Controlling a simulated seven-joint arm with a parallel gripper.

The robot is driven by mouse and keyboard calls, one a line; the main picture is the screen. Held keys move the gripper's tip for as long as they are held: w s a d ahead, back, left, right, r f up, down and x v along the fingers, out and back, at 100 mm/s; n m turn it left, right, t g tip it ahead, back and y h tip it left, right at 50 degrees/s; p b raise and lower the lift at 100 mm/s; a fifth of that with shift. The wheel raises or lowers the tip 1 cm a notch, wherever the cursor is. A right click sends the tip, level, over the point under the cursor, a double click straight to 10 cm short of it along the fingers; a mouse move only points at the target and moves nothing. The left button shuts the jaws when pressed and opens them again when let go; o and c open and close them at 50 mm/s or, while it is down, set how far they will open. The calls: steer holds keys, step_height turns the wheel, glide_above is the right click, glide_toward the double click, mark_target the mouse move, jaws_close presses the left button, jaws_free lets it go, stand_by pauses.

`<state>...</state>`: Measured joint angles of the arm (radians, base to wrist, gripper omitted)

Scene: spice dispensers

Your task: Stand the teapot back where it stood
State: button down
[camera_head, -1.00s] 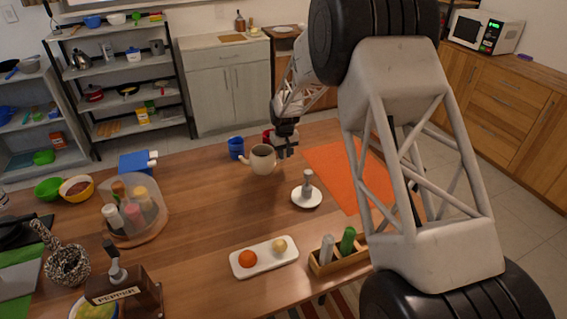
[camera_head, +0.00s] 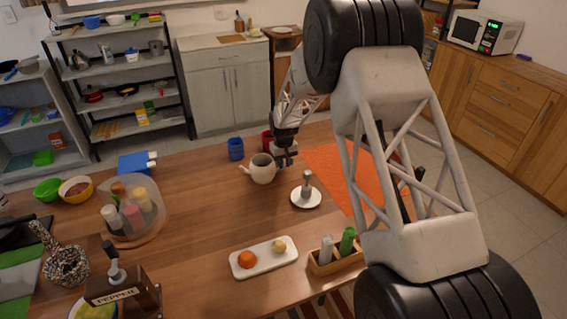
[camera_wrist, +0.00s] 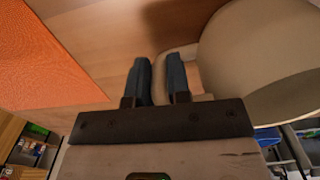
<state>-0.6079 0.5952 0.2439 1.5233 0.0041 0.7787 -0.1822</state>
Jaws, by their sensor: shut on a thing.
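The cream teapot (camera_head: 263,172) is near the far middle of the wooden table, upright or nearly so, with its spout to the left. My gripper (camera_head: 286,158) is at its right side, shut on its handle. In the wrist view, the teapot's pale round body (camera_wrist: 265,55) fills the upper right. The fingers (camera_wrist: 157,82) are at the pale handle (camera_wrist: 170,60), which is partly hidden behind them. I cannot tell whether the teapot's base touches the table.
A blue mug (camera_head: 236,148) and a red mug (camera_head: 267,141) stand behind the teapot. An orange mat (camera_head: 330,165) lies to the right. A white saucer (camera_head: 297,203) bearing a grey-topped item is nearer. Bare table lies left and in front of the teapot.

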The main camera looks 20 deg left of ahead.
stand_by(0.3)
steer(key=c, duration=1.1)
jaws_free()
steer(key=shift+f, duration=0.1)
step_height(320, 180, up, 12)
steer(key=shift+r, duration=0.15)
stand_by(0.3)
